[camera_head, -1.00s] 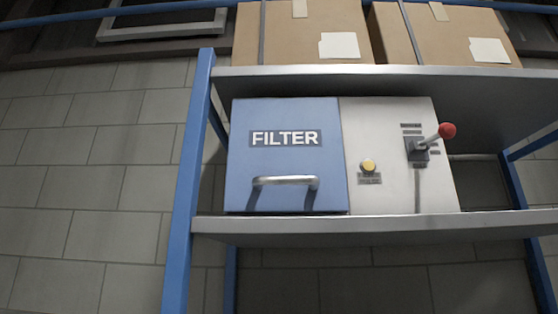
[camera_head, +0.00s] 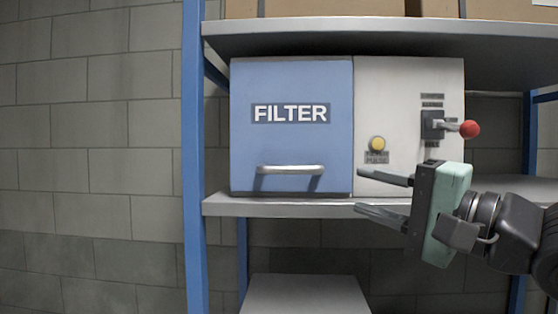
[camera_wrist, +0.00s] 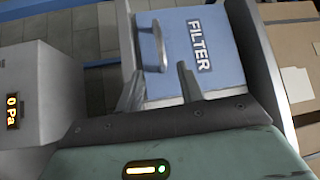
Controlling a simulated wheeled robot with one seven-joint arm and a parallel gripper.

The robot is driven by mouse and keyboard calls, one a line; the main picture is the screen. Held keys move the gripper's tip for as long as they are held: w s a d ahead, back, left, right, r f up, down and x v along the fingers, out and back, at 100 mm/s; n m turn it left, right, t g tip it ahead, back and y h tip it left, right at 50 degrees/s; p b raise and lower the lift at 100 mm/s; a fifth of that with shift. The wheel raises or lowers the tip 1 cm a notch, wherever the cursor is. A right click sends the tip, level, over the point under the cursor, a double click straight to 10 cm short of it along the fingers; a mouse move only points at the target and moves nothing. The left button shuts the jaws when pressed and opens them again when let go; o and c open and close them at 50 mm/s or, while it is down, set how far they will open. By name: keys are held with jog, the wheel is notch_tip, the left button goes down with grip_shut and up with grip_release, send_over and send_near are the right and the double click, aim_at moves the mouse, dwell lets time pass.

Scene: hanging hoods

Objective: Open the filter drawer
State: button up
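The blue filter drawer (camera_head: 291,95) stands shut on a metal shelf, its front flush with the grey panel beside it. Its silver bar handle (camera_head: 290,170) runs across the lower part of the front. My gripper (camera_head: 362,194) is open and empty, in front of the shelf edge, to the right of the handle and a little below it. In the wrist view the drawer front (camera_wrist: 195,30) lies ahead of the two spread fingers (camera_wrist: 160,90), and the handle (camera_wrist: 160,45) shows beyond and between them, apart from them.
The grey panel (camera_head: 400,90) right of the drawer bears a yellow button (camera_head: 377,144) and a red-knobbed lever (camera_head: 469,129), close above my gripper. Blue rack posts (camera_head: 194,150) flank the shelf (camera_head: 290,207). A box with a pressure readout (camera_wrist: 13,111) shows in the wrist view.

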aim_at(292, 170)
jog(key=b+x, duration=0.3)
jog(key=x, duration=1.3)
jog(key=shift+w, duration=0.3)
jog(key=shift+w+a, duration=0.25)
jog(key=shift+a, duration=0.05)
grip_shut()
